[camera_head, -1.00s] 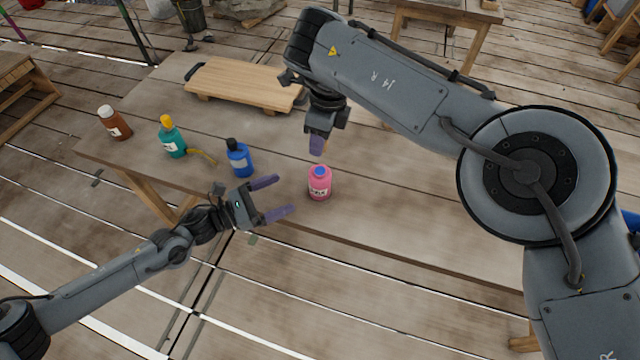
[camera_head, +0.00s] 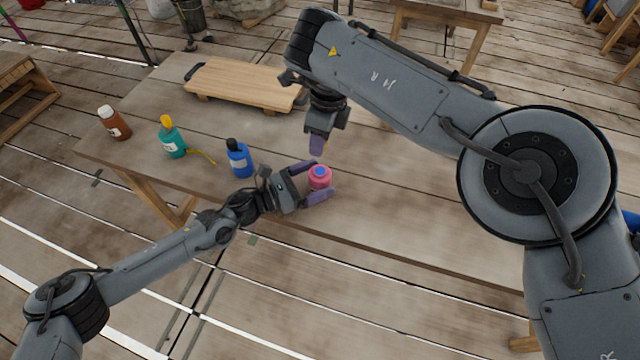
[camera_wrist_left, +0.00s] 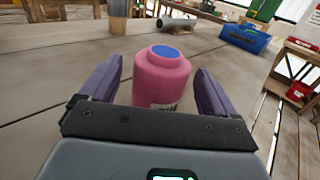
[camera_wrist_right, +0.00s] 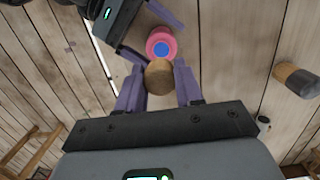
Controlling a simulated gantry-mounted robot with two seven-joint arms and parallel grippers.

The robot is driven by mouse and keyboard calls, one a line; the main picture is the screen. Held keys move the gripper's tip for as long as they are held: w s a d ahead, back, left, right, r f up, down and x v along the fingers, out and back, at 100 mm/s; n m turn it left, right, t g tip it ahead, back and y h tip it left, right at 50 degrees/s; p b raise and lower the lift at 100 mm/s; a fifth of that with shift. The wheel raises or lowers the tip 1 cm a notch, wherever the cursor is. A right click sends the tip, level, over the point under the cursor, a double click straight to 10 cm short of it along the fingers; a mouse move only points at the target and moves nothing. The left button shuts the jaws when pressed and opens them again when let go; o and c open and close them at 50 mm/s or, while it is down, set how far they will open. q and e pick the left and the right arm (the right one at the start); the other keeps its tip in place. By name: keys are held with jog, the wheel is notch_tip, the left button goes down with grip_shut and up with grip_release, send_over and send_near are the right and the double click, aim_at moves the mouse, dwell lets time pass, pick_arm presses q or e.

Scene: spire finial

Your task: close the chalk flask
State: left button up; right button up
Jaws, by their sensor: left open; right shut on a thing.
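The pink flask (camera_head: 320,182) stands upright near the table's front edge, with a flat blue round top. A pale label shows low on its side in the left wrist view (camera_wrist_left: 162,85), too cut off to read. My left gripper (camera_head: 317,182) is open, with a finger on each side of the flask; gaps show beside it. My right gripper (camera_head: 317,145) points down above and behind the flask. In the right wrist view my right gripper (camera_wrist_right: 159,88) is shut on a round brown stopper (camera_wrist_right: 159,76), close to the flask in that picture and overlapping its edge.
A blue bottle (camera_head: 239,160), a teal bottle (camera_head: 173,142) with a yellow cap and a brown bottle (camera_head: 114,124) stand left of the flask. A wooden board (camera_head: 243,84) lies at the back.

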pick_arm(q)
jog(key=shift+w+d, duration=0.35)
jog(key=shift+d, duration=0.3)
jog(key=shift+c, duration=0.4)
jog(key=c, duration=1.4)
jog(key=shift+c, duration=0.2)
pick_arm(e)
send_over(320, 171)
jog(key=shift+f, duration=2.45)
